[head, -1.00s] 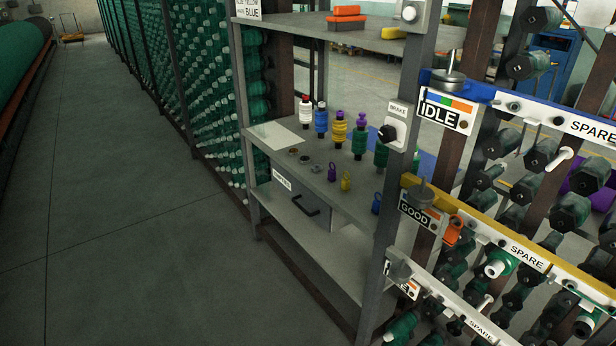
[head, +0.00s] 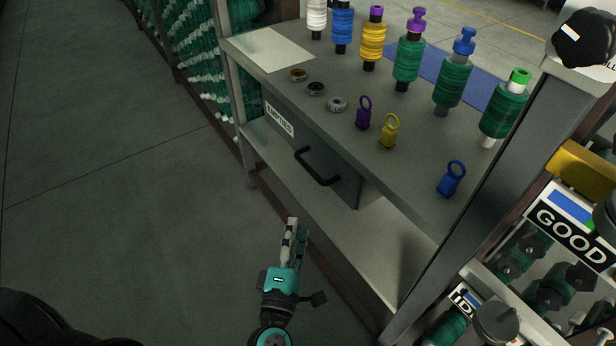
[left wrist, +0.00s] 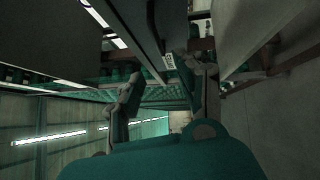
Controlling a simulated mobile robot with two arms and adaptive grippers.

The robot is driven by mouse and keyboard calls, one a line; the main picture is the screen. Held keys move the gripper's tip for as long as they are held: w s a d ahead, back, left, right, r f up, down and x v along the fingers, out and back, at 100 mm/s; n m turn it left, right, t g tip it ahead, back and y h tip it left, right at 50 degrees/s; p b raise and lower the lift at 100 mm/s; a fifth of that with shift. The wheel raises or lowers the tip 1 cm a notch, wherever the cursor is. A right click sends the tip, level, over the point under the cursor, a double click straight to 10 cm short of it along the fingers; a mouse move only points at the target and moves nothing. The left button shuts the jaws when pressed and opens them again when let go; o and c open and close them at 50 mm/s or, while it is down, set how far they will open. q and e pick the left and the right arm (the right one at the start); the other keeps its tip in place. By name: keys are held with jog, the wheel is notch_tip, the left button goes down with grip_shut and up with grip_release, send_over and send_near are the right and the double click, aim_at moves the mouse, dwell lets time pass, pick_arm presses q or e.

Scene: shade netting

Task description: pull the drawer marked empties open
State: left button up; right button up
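The grey drawer (head: 335,173) hangs under the bench top, with a white label reading EMPTIES (head: 280,118) and a black bar handle (head: 317,168) on its front. The drawer looks shut, its front about level with the bench edge. My left gripper (head: 297,222) is in front of and below the handle, pointing toward the bench and apart from the handle. In the left wrist view its two fingers (left wrist: 165,82) stand apart with nothing between them. My right gripper is not in view.
The bench top (head: 420,170) carries several thread spools, small rings, and purple, yellow and blue tags. A lower shelf (head: 385,245) lies under the drawer. A grey post (head: 490,200) and a rack with a GOOD sign (head: 572,224) stand at right. The floor at left is clear.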

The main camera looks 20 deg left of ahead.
aim_at(308, 166)
pick_arm(q)
jog(key=w, duration=0.5)
jog(key=w+a+r, duration=0.1)
jog(key=w, duration=0.5)
jog(key=w+a+r, duration=0.1)
jog(key=w, duration=0.4)
jog(key=shift+w+a+r+p, duration=0.1)
jog(key=shift+w+r+p, duration=0.15)
jog(key=shift+w+p, duration=0.05)
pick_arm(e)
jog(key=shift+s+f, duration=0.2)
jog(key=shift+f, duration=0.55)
pick_arm(q)
jog(key=shift+c, duration=0.4)
grip_shut()
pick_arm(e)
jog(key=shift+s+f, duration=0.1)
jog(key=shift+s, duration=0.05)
